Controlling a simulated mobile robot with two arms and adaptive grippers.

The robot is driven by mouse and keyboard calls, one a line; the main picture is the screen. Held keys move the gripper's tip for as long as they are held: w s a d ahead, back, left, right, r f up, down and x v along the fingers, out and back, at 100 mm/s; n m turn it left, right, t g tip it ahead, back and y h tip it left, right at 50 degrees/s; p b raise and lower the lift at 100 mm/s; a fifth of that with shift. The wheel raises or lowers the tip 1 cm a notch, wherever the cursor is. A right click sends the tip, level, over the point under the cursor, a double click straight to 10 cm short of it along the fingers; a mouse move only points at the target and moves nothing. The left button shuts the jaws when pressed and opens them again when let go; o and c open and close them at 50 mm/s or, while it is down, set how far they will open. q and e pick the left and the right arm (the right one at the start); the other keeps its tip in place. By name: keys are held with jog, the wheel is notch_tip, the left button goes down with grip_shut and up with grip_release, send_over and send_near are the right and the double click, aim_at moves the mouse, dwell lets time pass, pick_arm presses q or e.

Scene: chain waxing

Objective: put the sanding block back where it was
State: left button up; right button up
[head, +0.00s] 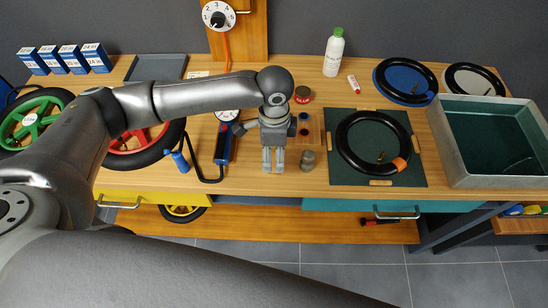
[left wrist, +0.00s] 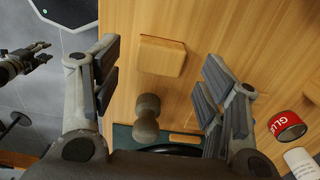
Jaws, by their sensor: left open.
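A tan block with rounded edges, which looks like the sanding block (left wrist: 162,56), lies on the wooden bench in the left wrist view. My left gripper (left wrist: 158,78) is open above it, one finger on each side, with nothing between the pads. In the head view my left gripper (head: 273,161) points down at the bench and hides the block. A dark jointed shape at the left of the left wrist view looks like my right gripper (left wrist: 38,55); its fingers are too small to read.
A grey knob-shaped piece (head: 307,160) stands close to the right of my left gripper. Beyond are a small wooden tray (head: 317,130) and a red tin (head: 302,94). A green mat (head: 345,179) with a tyre lies to the right.

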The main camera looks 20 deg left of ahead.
aim_at(274, 160)
pick_arm(q)
notch_tip(274, 160, up, 9)
jog(key=b, duration=0.1)
jog(key=shift+f+b, duration=0.15)
jog(key=shift+b, duration=0.15)
